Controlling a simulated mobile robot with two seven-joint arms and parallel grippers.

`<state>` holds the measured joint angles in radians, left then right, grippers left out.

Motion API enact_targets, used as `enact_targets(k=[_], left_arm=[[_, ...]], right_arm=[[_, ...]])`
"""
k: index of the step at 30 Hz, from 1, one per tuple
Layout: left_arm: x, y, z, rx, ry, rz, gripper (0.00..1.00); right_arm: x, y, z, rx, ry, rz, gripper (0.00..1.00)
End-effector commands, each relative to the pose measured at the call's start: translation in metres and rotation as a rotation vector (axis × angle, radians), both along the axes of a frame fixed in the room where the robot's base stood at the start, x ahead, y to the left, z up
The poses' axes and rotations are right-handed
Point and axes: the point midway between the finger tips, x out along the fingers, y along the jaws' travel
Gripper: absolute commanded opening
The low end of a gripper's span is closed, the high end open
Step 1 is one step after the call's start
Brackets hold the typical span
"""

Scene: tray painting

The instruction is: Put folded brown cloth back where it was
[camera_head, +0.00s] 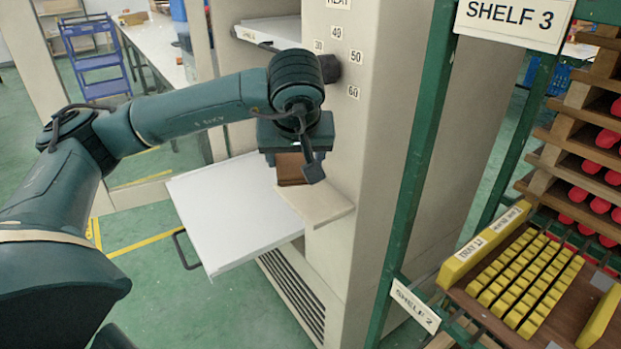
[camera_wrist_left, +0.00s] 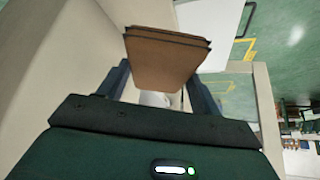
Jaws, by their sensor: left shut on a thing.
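The folded brown cloth (camera_head: 291,169) is held in my left gripper (camera_head: 300,160), beside the tall beige cabinet. It also shows in the left wrist view (camera_wrist_left: 165,58), between the two dark fingers (camera_wrist_left: 160,92), with its layered edge at the top. In the head view most of the cloth is hidden by the gripper. Below it, a small beige ledge (camera_head: 325,204) sticks out from the cabinet; I cannot tell whether the cloth touches it. My right gripper is not in view.
A white pulled-out tray (camera_head: 225,215) with a dark handle is left of the ledge. The beige cabinet (camera_head: 385,110) has a dial with numbers. A green rack post (camera_head: 418,160) stands to its right. A tray of yellow blocks (camera_head: 530,275) is at far right. A blue cart (camera_head: 93,55) stands at the back left.

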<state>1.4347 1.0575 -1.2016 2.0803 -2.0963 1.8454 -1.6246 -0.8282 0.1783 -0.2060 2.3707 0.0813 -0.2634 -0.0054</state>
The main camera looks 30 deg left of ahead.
Motion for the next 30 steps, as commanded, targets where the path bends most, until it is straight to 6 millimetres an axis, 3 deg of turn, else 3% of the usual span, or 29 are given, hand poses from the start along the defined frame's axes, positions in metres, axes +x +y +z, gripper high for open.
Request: enact_targets(k=[4, 6, 14, 21, 29, 30], left_arm=[[0.029, -0.013, 0.001, 0.000, 0.000, -0.001, 0.43], [0.027, -0.011, -0.012, 0.002, 0.004, -0.001, 0.43], [0.026, -0.011, -0.030, 0.001, 0.002, -0.001, 0.43], [0.027, -0.011, -0.067, 0.001, 0.003, -0.002, 0.43], [0.030, -0.012, -0.070, 0.000, 0.000, -0.001, 0.43], [0.030, -0.012, -0.070, 0.000, 0.000, -0.001, 0.68]], right_arm=[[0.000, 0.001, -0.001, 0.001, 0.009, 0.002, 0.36], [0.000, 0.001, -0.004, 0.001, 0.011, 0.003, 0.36], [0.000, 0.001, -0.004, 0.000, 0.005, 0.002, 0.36], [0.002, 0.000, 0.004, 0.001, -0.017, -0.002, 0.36], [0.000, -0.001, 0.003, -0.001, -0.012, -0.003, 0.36], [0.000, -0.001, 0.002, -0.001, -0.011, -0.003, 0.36]])
